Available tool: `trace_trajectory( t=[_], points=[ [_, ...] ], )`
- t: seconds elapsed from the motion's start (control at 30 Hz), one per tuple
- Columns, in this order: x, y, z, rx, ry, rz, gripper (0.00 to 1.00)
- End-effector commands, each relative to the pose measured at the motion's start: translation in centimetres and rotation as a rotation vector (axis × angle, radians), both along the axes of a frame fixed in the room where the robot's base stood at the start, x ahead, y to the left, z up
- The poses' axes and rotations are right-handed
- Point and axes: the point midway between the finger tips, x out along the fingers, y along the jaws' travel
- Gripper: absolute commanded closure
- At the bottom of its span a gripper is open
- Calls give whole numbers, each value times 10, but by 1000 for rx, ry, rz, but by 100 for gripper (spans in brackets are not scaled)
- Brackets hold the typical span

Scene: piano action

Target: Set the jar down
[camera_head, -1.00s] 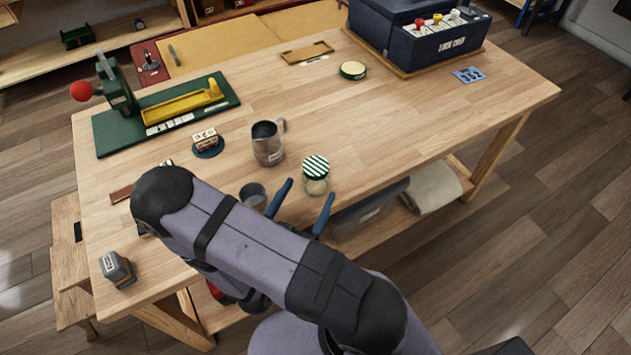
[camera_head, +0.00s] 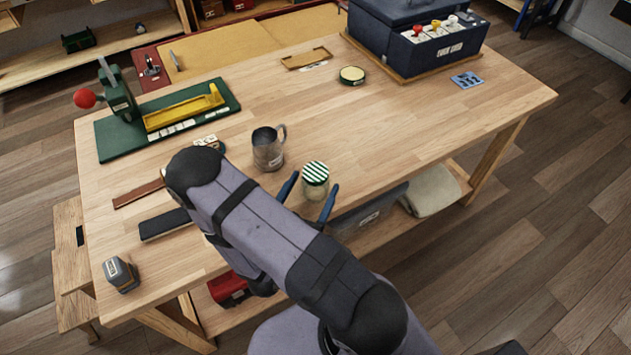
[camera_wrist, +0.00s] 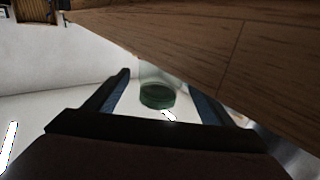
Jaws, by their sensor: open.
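The glass jar (camera_head: 314,188) has a green-and-white striped lid and stands upright near the front edge of the workbench (camera_head: 415,125). My gripper (camera_head: 309,195) is open, with its blue fingers to the left and right of the jar. In the wrist view the jar (camera_wrist: 157,92) shows between the two spread fingers (camera_wrist: 160,83), with a gap on either side. My arm crosses the front of the bench and hides part of it.
A metal jug (camera_head: 268,150) stands just left of and behind the jar. A round tin (camera_head: 352,75) and a dark blue box (camera_head: 425,40) are farther back. A green press (camera_head: 120,95) stands at the left. The bench right of the jar is clear.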

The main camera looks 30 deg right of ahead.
Motion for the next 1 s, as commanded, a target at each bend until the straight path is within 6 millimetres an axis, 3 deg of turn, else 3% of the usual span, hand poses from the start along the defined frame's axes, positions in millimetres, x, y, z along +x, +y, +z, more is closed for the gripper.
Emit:
trace_trajectory(
  t=[0.23, 0.6, 0.8, 0.87, 1.0],
  points=[
    [15, -18, 0, 0, 0, -3, 24],
    [18, -22, -1, 0, 0, 1, 24],
    [18, -22, -1, 0, 0, 0, 72],
    [18, -22, 0, 0, -1, 1, 77],
    [18, -22, 0, 0, -1, 1, 77]
  ],
)
